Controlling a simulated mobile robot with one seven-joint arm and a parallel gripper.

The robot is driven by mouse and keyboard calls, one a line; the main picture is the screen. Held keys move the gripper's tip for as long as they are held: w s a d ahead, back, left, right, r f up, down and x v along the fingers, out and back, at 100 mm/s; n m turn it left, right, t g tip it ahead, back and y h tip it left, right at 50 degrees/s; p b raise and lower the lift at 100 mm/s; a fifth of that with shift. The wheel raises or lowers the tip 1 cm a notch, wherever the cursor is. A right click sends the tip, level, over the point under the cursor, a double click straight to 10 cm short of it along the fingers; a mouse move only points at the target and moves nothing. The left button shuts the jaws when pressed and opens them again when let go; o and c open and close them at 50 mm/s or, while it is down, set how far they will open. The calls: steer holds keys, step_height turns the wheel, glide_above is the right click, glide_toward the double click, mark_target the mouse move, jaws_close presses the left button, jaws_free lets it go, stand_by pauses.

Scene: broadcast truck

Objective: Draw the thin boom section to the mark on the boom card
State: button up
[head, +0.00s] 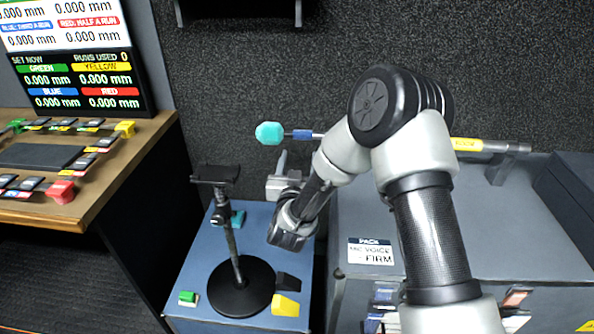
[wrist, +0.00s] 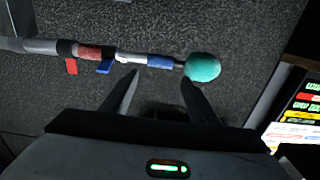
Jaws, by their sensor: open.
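The boom lies level along the dark wall. In the head view its teal ball end (head: 270,133) and a blue band (head: 303,135) show at left, and a yellow part (head: 467,144) at right; my arm hides the middle. In the wrist view I see the teal ball (wrist: 202,67), the blue band (wrist: 160,62), a pale thin section (wrist: 130,56), a blue tab (wrist: 105,67), a red band (wrist: 90,52) and a red tab (wrist: 71,66). My gripper (wrist: 161,77) is open and empty, its fingertips just below the blue band in the picture. I cannot make out a boom card.
A screen (head: 80,82) reads 0.000 mm for every colour and runs used 0. A black stand (head: 238,285) and small blocks (head: 188,298) occupy the blue case below. A label (head: 370,252) reads "mic voice firm". A wooden desk (head: 110,180) is at left.

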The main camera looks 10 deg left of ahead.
steer(key=s, duration=0.6)
step_height(320, 180, up, 8)
steer(key=w+d+n+g+y, duration=0.1)
steer(key=w+n+g+y, duration=0.1)
steer(key=g+y, duration=0.1)
steer(key=s+d+r+g, duration=0.3)
steer(key=s+d+r, duration=0.2)
steer(key=s+d, duration=0.1)
steer(key=s+d+r+m+g+h, duration=0.15)
steer(key=s+d, duration=0.25)
steer(key=s, duration=0.4)
steer(key=s+d+r+g, duration=0.1)
steer(key=s+d+g, duration=0.3)
steer(key=s, duration=0.5)
steer(key=s+d+r+g+h, duration=0.1)
steer(key=s+d, duration=0.4)
steer(key=s, duration=0.3)
step_height(320, 180, up, 19)
steer(key=s+p, duration=0.1)
steer(key=p, duration=1.9)
steer(key=shift+s+d+r, duration=0.15)
steer(key=shift+s+d, duration=0.05)
steer(key=shift+d, duration=0.15)
